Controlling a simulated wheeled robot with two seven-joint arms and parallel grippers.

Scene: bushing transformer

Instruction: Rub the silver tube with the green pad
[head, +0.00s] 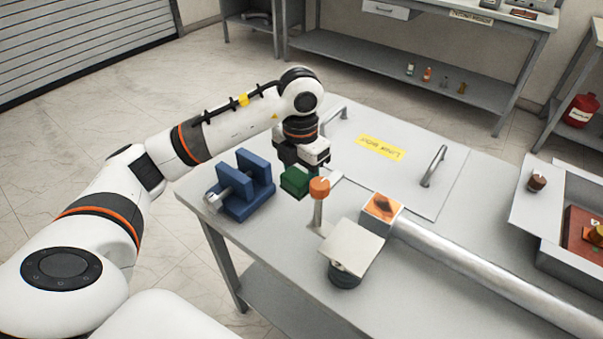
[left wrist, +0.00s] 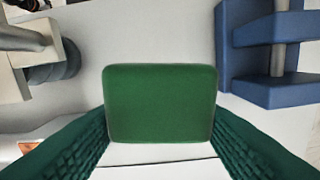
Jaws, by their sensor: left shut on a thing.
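My left gripper (head: 303,163) is shut on the green pad (head: 295,181). It holds the pad pointing down by the table's left part, beside an orange-topped post. In the left wrist view the pad (left wrist: 160,104) sits between the two dark green textured fingers (left wrist: 160,140). The silver tube (head: 490,275) lies across the table's front right, running from a small box toward the lower right edge of the head view. The pad is apart from the tube, to its left. My right gripper is not in view.
A blue vise-like block (head: 241,190) stands left of the pad. The orange-topped post (head: 319,190), a white square plate (head: 353,245) and a box with an orange-brown top (head: 381,207) stand between pad and tube. A panel (head: 385,150) with two handles lies behind.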

